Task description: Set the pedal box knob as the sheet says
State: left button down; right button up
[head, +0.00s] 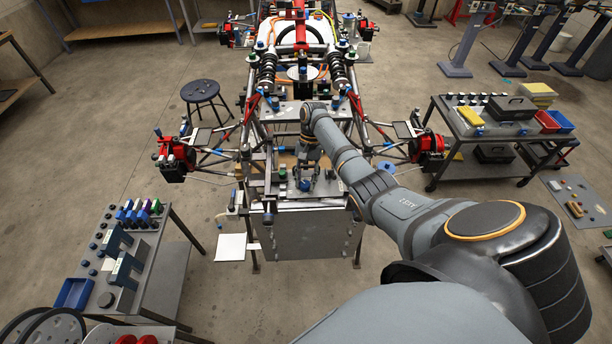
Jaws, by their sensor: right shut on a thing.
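The tube chassis (262,170) stands in the middle of the head view, with its front end toward me. A metal plate (325,188) with small fittings lies at this front end, in the pedal box area. My right arm comes in from the lower right. My right gripper (304,180) points down over the plate and is shut on a small blue knob (304,186). The gripper partly hides the knob, and its setting cannot be read. A white sheet (230,247) lies low at the left of the chassis front; no writing is legible. My left gripper is out of view.
A grey panel (305,235) hangs below the chassis front. A bench (150,240) with blue parts stands at the left, a stool (202,92) behind it. A cart (500,128) with boxes stands at the right. Red wheel hubs (175,158) stick out sideways. Floor between is clear.

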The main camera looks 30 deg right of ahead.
jog(key=n, duration=0.2)
jog(key=n+h, duration=0.1)
jog(key=n, duration=0.1)
jog(key=shift+w+a+r+n+g+h, duration=0.1)
jog(key=shift+w+n+g+h, duration=0.05)
jog(key=shift+n+g+h, duration=0.2)
jog(key=n+h, duration=0.1)
jog(key=n, duration=0.1)
jog(key=n+h+p, duration=0.1)
jog(key=n, duration=0.2)
jog(key=shift+a+n+g, duration=0.15)
jog(key=shift+n+g, duration=0.1)
jog(key=shift+g, duration=0.1)
jog(key=o, duration=1.2)
jog(key=shift+c, duration=0.2)
jog(key=v, duration=1.2)
jog(key=shift+w, duration=0.1)
